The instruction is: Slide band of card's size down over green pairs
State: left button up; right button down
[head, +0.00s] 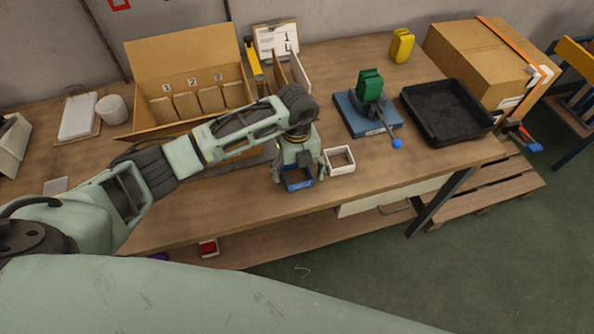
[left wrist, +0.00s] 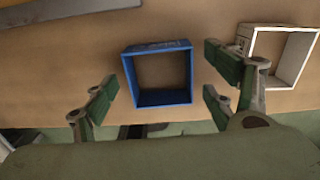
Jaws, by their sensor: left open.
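The blue band (head: 297,184), a square open frame, lies near the table's front edge. My left gripper (head: 297,168) is open and empty just above it. In the left wrist view the blue band (left wrist: 187,97) lies between the spread fingers, apart from the pads. A white band (head: 340,160) lies to its right and also shows in the left wrist view (left wrist: 284,28). The green pair (head: 370,85) stands upright on a blue stand (head: 352,118) with a blue-knobbed lever. A clipboard card (head: 279,42) stands at the back; its writing is too small to read. My right gripper is out of view.
A black tray (head: 447,112) lies right of the stand, a cardboard box (head: 477,62) behind it. A yellow pair (head: 401,45) stands at the back. A cardboard organiser (head: 183,62) with numbered slots stands left. A red item (head: 208,248) sits on the lower shelf.

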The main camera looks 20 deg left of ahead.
pick_arm(q)
jog(key=shift+f, duration=0.5)
jog(key=c, duration=0.8)
jog(key=shift+r, duration=0.1)
jog(key=shift+c, duration=0.2)
